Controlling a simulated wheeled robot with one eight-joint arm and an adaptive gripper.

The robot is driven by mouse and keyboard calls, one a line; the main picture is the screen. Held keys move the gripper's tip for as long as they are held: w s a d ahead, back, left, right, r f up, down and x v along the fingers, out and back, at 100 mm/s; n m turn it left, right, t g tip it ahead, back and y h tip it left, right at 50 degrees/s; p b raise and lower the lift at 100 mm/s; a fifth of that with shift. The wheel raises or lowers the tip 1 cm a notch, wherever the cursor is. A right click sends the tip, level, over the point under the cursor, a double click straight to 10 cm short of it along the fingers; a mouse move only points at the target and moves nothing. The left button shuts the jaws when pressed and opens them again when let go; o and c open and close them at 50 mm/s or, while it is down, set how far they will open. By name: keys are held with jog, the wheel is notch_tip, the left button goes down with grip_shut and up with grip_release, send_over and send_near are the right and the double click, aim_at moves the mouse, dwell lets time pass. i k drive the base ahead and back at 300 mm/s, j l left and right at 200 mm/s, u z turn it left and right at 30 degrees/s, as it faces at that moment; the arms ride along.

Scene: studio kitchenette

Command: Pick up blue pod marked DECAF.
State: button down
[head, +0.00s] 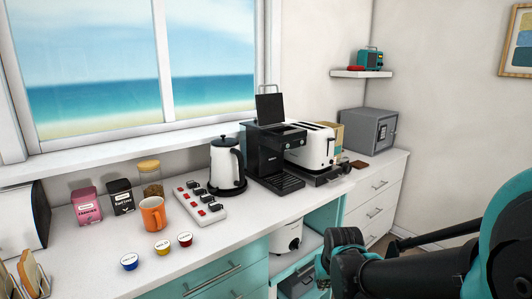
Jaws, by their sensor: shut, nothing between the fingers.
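The blue pod (129,262) sits upright on the white counter near its front edge, at the lower left in the head view. Its white label is too small to read. A yellow pod (162,247) and a red pod (185,239) stand in a row to its right, apart from it. My gripper (323,277) is at the lower right, in front of the counter and well to the right of the pods. It is shut and empty, touching none of the pods.
An orange mug (152,214) stands behind the pods, with a power strip (200,203) to its right. A kettle (227,166), a coffee machine (275,158) and a toaster (311,146) stand farther right. A toast rack (33,273) is at left. The counter around the blue pod is clear.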

aim_at(130, 262)
jog(key=u, duration=1.55)
jog(key=k+l+u, duration=0.15)
jog(key=l, duration=0.15)
jog(key=i+l+u, duration=0.1)
jog(key=l, duration=0.1)
